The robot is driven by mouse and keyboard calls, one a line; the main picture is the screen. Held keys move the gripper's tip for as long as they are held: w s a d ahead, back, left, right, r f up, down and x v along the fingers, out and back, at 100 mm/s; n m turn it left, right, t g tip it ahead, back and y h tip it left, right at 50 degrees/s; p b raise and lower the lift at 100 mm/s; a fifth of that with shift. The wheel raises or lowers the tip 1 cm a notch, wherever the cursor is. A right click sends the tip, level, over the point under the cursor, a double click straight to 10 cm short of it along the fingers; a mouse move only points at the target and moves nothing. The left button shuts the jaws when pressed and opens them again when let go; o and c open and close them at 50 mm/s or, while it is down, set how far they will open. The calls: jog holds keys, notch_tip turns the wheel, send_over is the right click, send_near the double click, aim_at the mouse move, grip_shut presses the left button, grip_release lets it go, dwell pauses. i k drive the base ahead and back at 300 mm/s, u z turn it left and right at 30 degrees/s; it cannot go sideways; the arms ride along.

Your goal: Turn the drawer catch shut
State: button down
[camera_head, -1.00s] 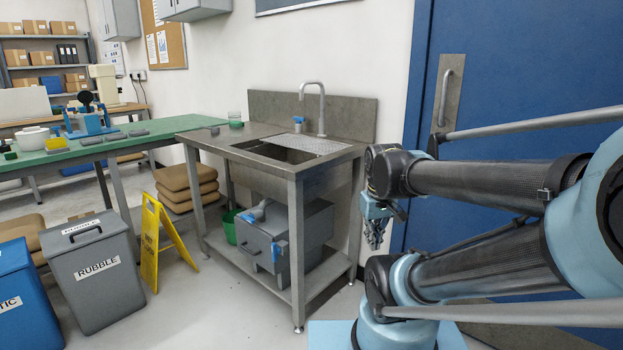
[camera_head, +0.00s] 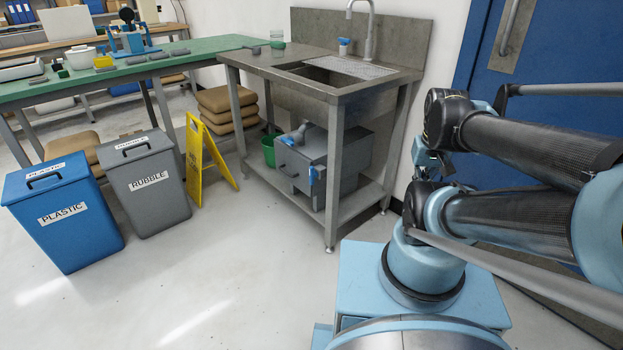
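A grey drawer box (camera_head: 325,163) sits on the lower shelf of the metal sink table. Blue catch parts (camera_head: 314,175) show at its front right edge, and another blue piece (camera_head: 287,140) shows near its top front edge. How the catch is turned is too small to tell. A dark handle (camera_head: 288,172) is on the drawer front. My gripper (camera_head: 428,168) hangs from the folded arm to the right of the sink table, apart from the box. Its fingers are partly hidden and too small to read.
The sink table (camera_head: 334,205) has legs in front of the box. A yellow floor sign (camera_head: 195,160), a grey rubble bin (camera_head: 152,190) and a blue plastic bin (camera_head: 68,225) stand to the left. A green bucket (camera_head: 268,150) is beside the box. The floor in front is clear.

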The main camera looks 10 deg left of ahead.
aim_at(313, 174)
jog(key=z, duration=2.15)
jog(key=k, duration=0.5)
jog(key=u, duration=2.55)
